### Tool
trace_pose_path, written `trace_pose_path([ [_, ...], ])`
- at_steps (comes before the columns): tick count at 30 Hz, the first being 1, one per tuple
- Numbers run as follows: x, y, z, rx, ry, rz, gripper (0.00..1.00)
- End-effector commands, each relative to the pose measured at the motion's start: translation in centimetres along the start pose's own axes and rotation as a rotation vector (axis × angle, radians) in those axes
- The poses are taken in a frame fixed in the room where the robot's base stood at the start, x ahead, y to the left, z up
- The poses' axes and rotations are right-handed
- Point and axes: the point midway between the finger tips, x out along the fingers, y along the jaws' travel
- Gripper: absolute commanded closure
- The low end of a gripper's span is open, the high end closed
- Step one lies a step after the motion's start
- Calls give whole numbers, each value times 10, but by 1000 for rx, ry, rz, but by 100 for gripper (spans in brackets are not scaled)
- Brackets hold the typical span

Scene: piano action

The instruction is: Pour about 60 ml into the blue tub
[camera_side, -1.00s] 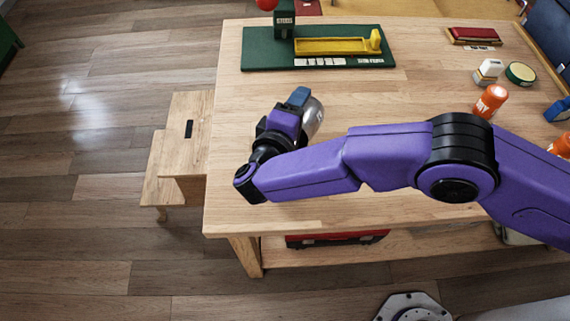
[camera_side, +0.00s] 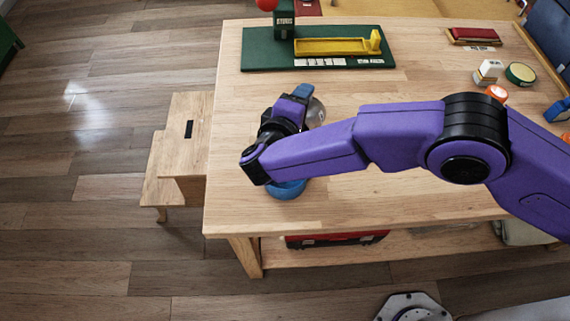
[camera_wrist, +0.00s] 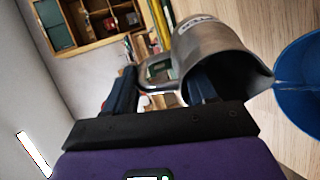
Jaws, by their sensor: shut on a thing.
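A grey metal jug (camera_wrist: 212,55) with a pale label is held by its handle in the wrist view. My gripper (camera_wrist: 160,84) is shut on that handle, with its blue fingers either side. The jug's spout points right, close to the blue tub (camera_wrist: 300,85), which is cut off by the picture's edge. A faint clear streak lies between spout and tub. In the side view my gripper (camera_side: 298,98) and the jug (camera_side: 316,112) are beyond my purple arm. The blue tub (camera_side: 286,190) is on the table, partly hidden by the arm. The liquid level is not visible.
A green board (camera_side: 262,55) with a yellow trough (camera_side: 330,46) lies at the table's back. Orange bottle (camera_side: 496,92), white block (camera_side: 488,71), round green tin (camera_side: 520,74) and red box (camera_side: 473,35) stand at right. The table's left part is clear.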

Motion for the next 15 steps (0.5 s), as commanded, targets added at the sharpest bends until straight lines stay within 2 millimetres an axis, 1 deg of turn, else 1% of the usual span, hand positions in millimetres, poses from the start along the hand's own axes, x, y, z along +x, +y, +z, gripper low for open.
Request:
trace_pose_path([
  [1, 8, 2, 0, 7, -3, -82, 96],
  [3, 20, -4, 0, 7, -3, -206, 96],
  [5, 25, -7, 0, 5, -2, -282, 96],
  [15, 32, -10, 0, -1, -3, -377, 96],
])
